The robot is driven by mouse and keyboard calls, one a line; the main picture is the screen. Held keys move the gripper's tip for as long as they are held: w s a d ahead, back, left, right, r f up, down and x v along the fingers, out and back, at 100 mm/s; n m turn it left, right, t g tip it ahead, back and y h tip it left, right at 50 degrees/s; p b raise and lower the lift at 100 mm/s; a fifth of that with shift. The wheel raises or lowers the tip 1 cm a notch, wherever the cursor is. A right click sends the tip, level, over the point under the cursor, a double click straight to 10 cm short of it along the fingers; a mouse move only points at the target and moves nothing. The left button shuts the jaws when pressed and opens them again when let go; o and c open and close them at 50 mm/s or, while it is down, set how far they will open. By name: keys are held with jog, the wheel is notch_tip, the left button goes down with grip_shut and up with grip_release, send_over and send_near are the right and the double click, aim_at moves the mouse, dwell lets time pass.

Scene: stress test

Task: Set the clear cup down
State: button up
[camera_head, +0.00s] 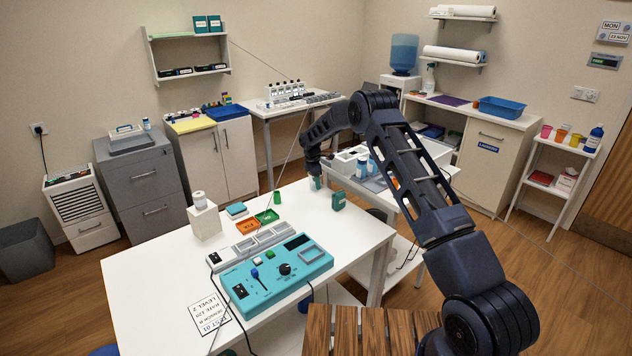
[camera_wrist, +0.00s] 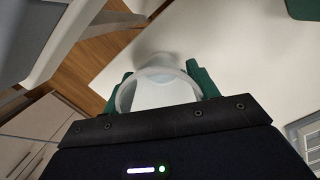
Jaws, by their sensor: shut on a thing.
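The clear cup (camera_wrist: 162,92) sits between the two green fingers of my gripper (camera_wrist: 163,80) in the wrist view, with its round rim towards the camera. My gripper is shut on it. In the head view my gripper (camera_head: 316,183) points down over the far right part of the white table (camera_head: 345,240). The cup is too small and too covered to make out there. I cannot tell whether its base touches the table top.
A dark green box (camera_head: 338,200) stands just right of my gripper. A teal control box (camera_head: 275,280) fills the near side. Table between is bare.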

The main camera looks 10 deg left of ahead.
jog(key=shift+f, duration=0.1)
jog(key=o, duration=0.9)
jog(key=shift+o, duration=0.2)
notch_tip(320, 180, up, 12)
jog(key=a, duration=0.1)
jog(key=shift+s+a, duration=0.15)
jog(key=shift+s, duration=0.1)
jog(key=shift+r, duration=0.2)
